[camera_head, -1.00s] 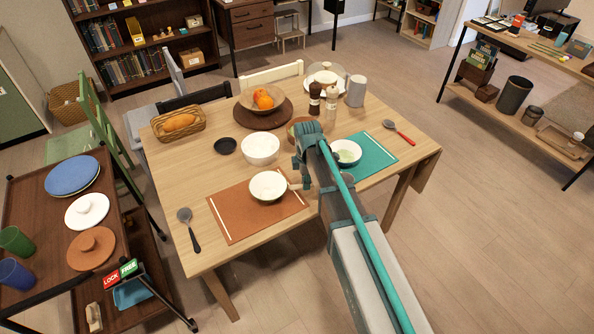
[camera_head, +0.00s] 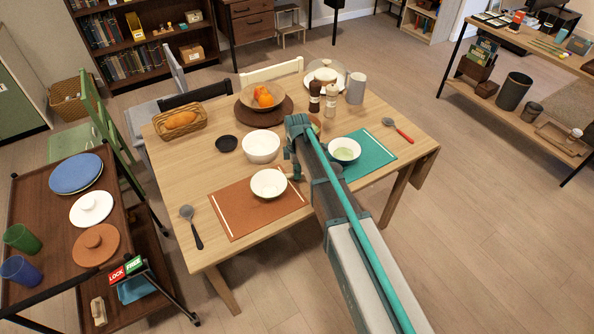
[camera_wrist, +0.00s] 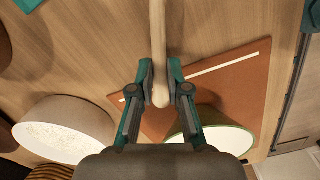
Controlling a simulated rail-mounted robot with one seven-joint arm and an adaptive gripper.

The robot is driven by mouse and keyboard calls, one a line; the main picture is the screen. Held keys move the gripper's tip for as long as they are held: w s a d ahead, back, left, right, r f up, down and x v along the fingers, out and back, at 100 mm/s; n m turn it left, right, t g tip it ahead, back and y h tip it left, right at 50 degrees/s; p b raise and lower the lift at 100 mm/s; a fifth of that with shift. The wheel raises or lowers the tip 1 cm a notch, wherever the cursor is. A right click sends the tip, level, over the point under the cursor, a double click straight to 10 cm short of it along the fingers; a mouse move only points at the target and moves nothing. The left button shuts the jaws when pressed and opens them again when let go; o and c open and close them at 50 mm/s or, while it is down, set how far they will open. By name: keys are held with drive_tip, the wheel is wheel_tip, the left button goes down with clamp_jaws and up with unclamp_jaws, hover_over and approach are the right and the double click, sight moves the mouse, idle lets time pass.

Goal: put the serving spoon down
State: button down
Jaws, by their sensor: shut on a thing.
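My gripper (camera_wrist: 160,88) is shut on the pale, wood-coloured handle of the serving spoon (camera_wrist: 158,35). In the wrist view the handle runs from between the fingertips to the top edge, so the spoon's far end is out of view. In the head view my gripper (camera_head: 296,148) is over the middle of the dining table (camera_head: 180,225), beside the orange placemat (camera_head: 232,212). My arm hides most of the spoon there. The placemat also shows beneath the fingers in the wrist view (camera_wrist: 235,90). I cannot tell the spoon's exact height above the table.
White bowls stand close by, one on the orange placemat (camera_head: 268,184), one behind it (camera_head: 260,146), one on the teal placemat (camera_head: 344,150). A black-handled spoon (camera_head: 192,228) and red-handled spoon (camera_head: 397,130) lie on the table. A small black dish (camera_head: 226,143) and bread basket (camera_head: 180,122) are left.

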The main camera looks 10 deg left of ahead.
drive_tip(key=shift+f, duration=0.25)
drive_tip(key=c, duration=1.1)
unclamp_jaws()
drive_tip(key=shift+c, duration=0.2)
drive_tip(key=shift+r, duration=0.4)
wheel_tip(320, 180, up, 12)
drive_tip(key=b, duration=0.3)
drive_tip(key=shift+f, duration=0.15)
